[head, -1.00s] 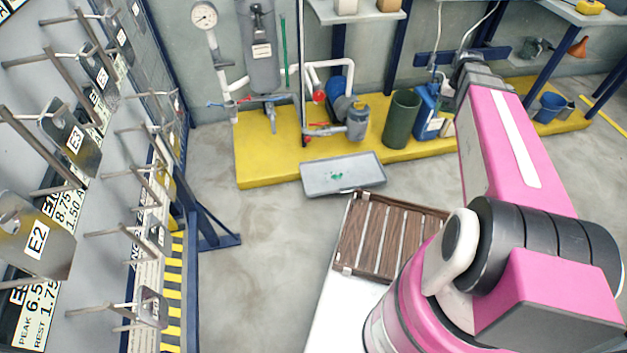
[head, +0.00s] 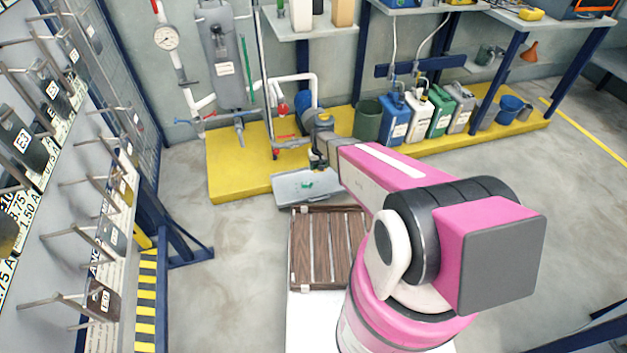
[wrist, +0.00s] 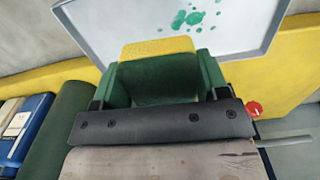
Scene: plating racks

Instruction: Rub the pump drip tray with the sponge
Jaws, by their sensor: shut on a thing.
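The drip tray (head: 292,186) is a shallow grey tray at the front edge of the yellow plinth, below the pump (head: 318,122). It fills the top of the wrist view (wrist: 110,30), with several green spots (wrist: 196,18) on its surface. My gripper (wrist: 158,78) is shut on the sponge (wrist: 157,47), whose yellow face shows at the near edge of the tray, with green behind it. In the head view my gripper (head: 318,160) is over the back part of the tray; the sponge is not clear there. I cannot tell whether the sponge touches the tray.
The yellow plinth (head: 235,165) carries pipes, a dark green bin (head: 367,118) and several jugs (head: 395,118). A slatted brown rack (head: 328,248) lies in front of the tray. A panel with pegs and hanging plates (head: 60,200) stands at left. The floor (head: 215,290) between is clear.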

